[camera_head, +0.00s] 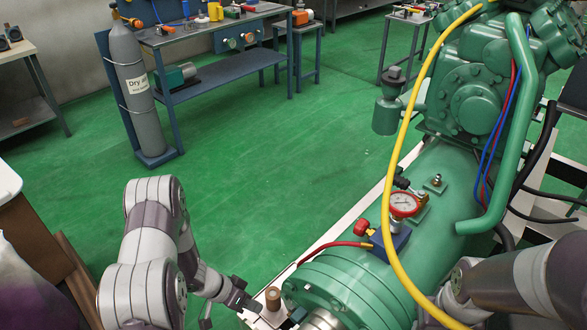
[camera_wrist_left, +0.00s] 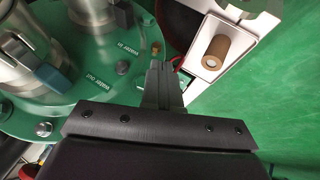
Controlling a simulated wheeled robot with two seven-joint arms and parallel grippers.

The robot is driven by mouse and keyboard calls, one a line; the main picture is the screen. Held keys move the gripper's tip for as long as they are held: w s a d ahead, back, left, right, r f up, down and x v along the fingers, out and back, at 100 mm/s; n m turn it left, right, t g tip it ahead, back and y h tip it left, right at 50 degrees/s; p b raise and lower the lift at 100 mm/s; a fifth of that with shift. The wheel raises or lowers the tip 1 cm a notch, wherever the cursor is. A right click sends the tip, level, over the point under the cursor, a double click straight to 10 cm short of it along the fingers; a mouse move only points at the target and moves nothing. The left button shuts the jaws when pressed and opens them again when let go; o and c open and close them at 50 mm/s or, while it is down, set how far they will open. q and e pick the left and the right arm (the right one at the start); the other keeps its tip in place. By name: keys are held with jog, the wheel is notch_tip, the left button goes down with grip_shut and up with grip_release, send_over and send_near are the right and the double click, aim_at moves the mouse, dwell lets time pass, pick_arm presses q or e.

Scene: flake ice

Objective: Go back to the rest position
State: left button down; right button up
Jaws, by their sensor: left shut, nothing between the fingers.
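My left gripper (camera_head: 243,300) is low in the centre of the head view, beside the front end of the green machine vessel (camera_head: 345,290). In the left wrist view its fingers (camera_wrist_left: 160,72) are together with nothing between them. They are over the edge of a green end plate (camera_wrist_left: 105,80) with water in and out labels. My right arm (camera_head: 500,285) comes in from the lower right over the vessel. Its gripper cannot be made out.
A brown cylinder (camera_head: 273,297) stands on the white frame close to my left gripper; it also shows in the wrist view (camera_wrist_left: 216,51). A yellow hose (camera_head: 388,215) and a pressure gauge (camera_head: 403,204) are on the machine. Green floor (camera_head: 270,150) is clear behind my left arm.

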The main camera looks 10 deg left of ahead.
pick_arm(q)
jog(key=s+a+f+y, duration=0.1)
jog(key=s+a+y, duration=0.1)
jog(key=a+y, duration=0.25)
jog(key=s+a+r+n+g+y+p, duration=0.1)
jog(key=s+a+r+n+y+p, duration=0.1)
jog(key=r, duration=0.4)
jog(key=s+a+r+n+g+y+p, duration=0.1)
jog(key=a+r+p, duration=0.1)
jog(key=r, duration=0.4)
jog(key=s+d+r+p, duration=0.1)
jog(key=s+d+r, duration=0.1)
jog(key=r, duration=0.5)
jog(key=s+d+r+n+p, duration=0.1)
jog(key=s+d+r+p, duration=0.1)
jog(key=d+r, duration=0.2)
jog(key=s+d+r+n+t+p, duration=0.1)
jog(key=d+r, duration=0.3)
jog(key=r, duration=0.6)
jog(key=shift+s+p, duration=0.35)
jog(key=shift+s, duration=0.25)
